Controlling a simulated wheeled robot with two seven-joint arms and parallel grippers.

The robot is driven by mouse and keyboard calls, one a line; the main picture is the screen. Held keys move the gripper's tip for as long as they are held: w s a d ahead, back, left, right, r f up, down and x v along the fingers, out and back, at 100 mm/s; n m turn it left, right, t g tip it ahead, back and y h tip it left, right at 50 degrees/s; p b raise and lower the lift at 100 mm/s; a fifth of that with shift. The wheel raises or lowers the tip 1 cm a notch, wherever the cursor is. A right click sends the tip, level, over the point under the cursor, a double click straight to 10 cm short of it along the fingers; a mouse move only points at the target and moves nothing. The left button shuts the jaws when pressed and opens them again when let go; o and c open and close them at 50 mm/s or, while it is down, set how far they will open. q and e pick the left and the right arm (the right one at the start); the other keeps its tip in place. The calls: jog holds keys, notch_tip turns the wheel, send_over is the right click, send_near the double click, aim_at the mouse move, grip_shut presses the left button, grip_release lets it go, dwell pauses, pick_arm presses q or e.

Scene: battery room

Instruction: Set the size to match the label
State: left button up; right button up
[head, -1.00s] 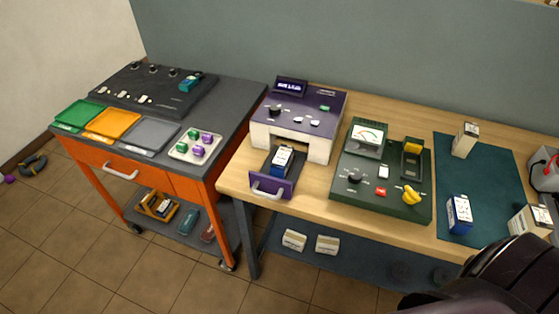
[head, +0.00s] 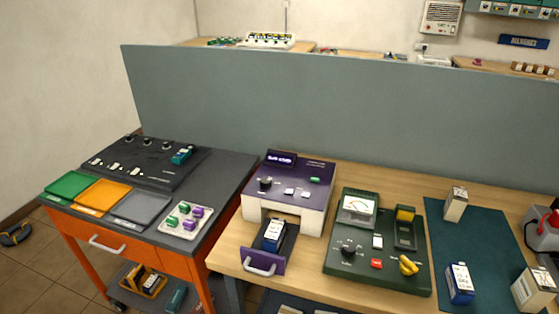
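A purple and white machine (head: 290,195) stands on the wooden bench, with a small lit display (head: 281,159) on top whose text is too small to read. Its top panel has a black knob (head: 265,183), two white buttons and a green button (head: 315,180). Its purple-fronted drawer (head: 263,262) is pulled out at the front. A dark blue battery (head: 273,236) with a white label stands in the drawer; the label's writing is not readable. Neither of my grippers shows in the head view.
A green tester (head: 379,245) with a meter, knob and red button stands right of the machine. A blue battery (head: 459,283) and pale batteries stand on or by a teal mat (head: 475,235). An orange cart (head: 150,247) with trays is at left. A grey partition (head: 330,110) runs behind.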

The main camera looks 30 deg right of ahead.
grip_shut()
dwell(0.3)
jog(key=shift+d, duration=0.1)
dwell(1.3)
